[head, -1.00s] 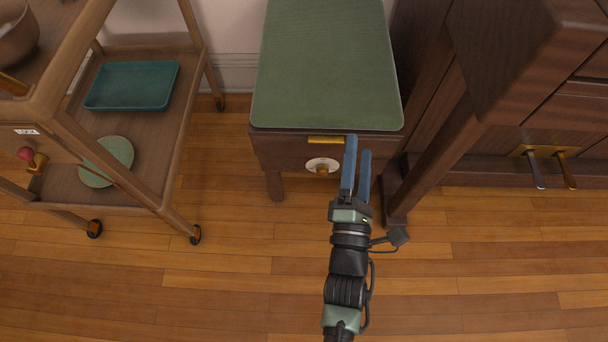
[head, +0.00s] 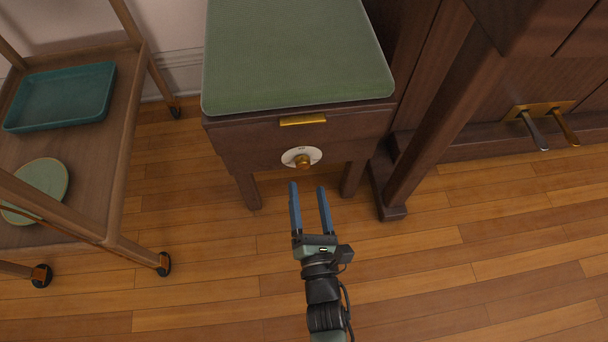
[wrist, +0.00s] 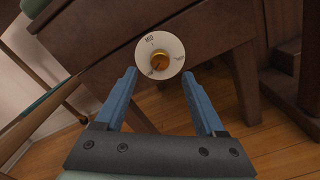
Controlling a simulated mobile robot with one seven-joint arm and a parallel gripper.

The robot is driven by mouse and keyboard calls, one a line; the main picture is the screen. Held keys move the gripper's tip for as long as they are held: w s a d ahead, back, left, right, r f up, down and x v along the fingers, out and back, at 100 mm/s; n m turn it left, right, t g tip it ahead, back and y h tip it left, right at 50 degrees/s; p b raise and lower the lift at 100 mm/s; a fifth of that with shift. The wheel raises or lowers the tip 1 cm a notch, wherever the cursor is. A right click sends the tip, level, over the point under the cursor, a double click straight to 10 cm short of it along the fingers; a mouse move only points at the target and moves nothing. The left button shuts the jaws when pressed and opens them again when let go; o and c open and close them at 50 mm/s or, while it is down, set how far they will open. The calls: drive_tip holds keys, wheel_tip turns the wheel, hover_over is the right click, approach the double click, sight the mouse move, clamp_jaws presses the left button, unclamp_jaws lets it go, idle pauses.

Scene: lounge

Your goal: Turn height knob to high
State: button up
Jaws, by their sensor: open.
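The height knob (head: 302,160) is a small brass knob on a round white dial plate, on the front of a dark wooden bench (head: 235,142) with a green cushion (head: 295,50). In the wrist view the brass knob (wrist: 159,60) sits at the centre of the white dial (wrist: 150,43), which has "MID" printed on its upper left and other marks too small to read. My gripper (head: 308,188) is open and empty, just in front of and below the knob in the head view. In the wrist view its blue fingers (wrist: 159,82) point toward the knob, one to each side, apart from it.
A gold plate (head: 303,120) is above the knob on the bench. A wooden cart (head: 100,180) with a teal tray (head: 62,96) and green plate (head: 40,188) stands left. A dark piano-like cabinet with pedals (head: 540,130) stands right. The wooden floor in front is clear.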

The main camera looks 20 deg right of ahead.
sight(303, 167)
drive_tip(key=shift+b+x, duration=0.9)
drive_tip(key=shift+x, duration=1.85)
clamp_jaws()
